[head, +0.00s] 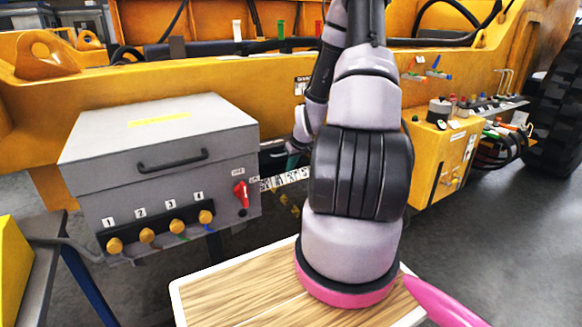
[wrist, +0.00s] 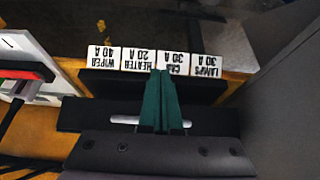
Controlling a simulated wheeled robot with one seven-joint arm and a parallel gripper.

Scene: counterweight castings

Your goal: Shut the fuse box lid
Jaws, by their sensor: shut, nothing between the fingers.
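My gripper (head: 292,160) is largely behind my own arm in the head view, just right of the grey box. In the wrist view my gripper (wrist: 162,82) has its two teal fingers together, with nothing between them. A row of white labels (wrist: 188,62) lies just beyond the fingertips, reading lamps, cab, heater and wiper, upside down. The same label strip shows partly in the head view (head: 285,180). A dark panel (wrist: 105,82) lies beside the labels, partly behind the fingers. I cannot tell whether it is the fuse box lid, nor how the lid stands.
A grey box (head: 160,165) with a black handle, orange knobs and a red switch stands left of my gripper. An orange machine frame (head: 240,75) runs behind. A wooden-topped surface (head: 240,293) is in front. A red and black part (wrist: 25,72) sits left in the wrist view.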

